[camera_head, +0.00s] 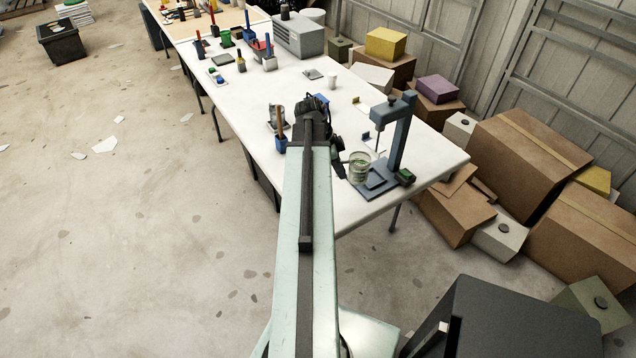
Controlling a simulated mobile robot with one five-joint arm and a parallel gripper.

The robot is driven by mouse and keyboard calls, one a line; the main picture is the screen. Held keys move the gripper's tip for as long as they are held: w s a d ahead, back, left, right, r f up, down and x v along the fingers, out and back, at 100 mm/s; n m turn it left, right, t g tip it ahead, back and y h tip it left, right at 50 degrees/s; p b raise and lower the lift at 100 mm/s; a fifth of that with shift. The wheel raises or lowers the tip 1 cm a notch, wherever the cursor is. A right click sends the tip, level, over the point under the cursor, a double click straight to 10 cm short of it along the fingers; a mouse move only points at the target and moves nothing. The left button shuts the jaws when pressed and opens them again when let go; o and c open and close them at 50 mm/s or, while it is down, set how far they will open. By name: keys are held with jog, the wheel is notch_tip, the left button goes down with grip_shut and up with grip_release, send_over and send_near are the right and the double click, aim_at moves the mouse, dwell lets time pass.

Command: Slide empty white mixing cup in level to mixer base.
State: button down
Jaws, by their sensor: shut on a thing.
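The mixer (398,135) is a blue-grey stand with an upright post, an overhanging head and a thin shaft, near the right end of the white table. Its flat base (376,187) lies on the tabletop. A clear, greenish-looking cup (360,168) stands upright at the left edge of the base, below the head. It looks see-through rather than white; its contents cannot be made out. My dark gripper (345,168) reaches it from the left and is shut on it. Whether the cup's bottom touches the base cannot be told. A small white cup (331,82) stands farther back.
The white table (430,160) has a dark green block (404,177) by the mixer base. A blue holder (281,142) stands left of my arm, and a grey box (300,36) at the back. Cardboard boxes (530,150) crowd the right side.

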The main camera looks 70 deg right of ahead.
jog(key=shift+n, duration=0.7)
jog(key=w+a+f+b, duration=0.1)
jog(key=f+b, duration=0.1)
jog(key=w+a+f+b, duration=0.1)
jog(key=w+f+b, duration=0.1)
jog(key=f, duration=0.1)
jog(key=w+f+b, duration=0.2)
jog(key=shift+a+f, duration=0.15)
jog(key=shift+a, duration=0.25)
jog(key=shift+d+r, duration=0.1)
jog(key=shift+r, duration=0.2)
jog(key=shift+s+d+f+b, duration=0.25)
jog(key=shift+s+d, duration=0.3)
jog(key=shift+d, duration=0.25)
jog(key=shift+s+d+f+b, duration=0.15)
jog(key=shift+s+d+f, duration=0.1)
jog(key=shift+s+d, duration=0.4)
jog(key=shift+d, duration=0.15)
jog(key=shift+d, duration=0.1)
jog(key=shift+s+d, duration=0.35)
jog(key=shift+d, duration=0.4)
jog(key=shift+s+d, duration=0.3)
jog(key=shift+d, duration=0.4)
jog(key=shift+d, duration=0.1)
jog(key=shift+s+d, duration=0.5)
jog(key=shift+d, duration=0.2)
jog(key=shift+s+d, duration=0.45)
jog(key=shift+d, duration=0.2)
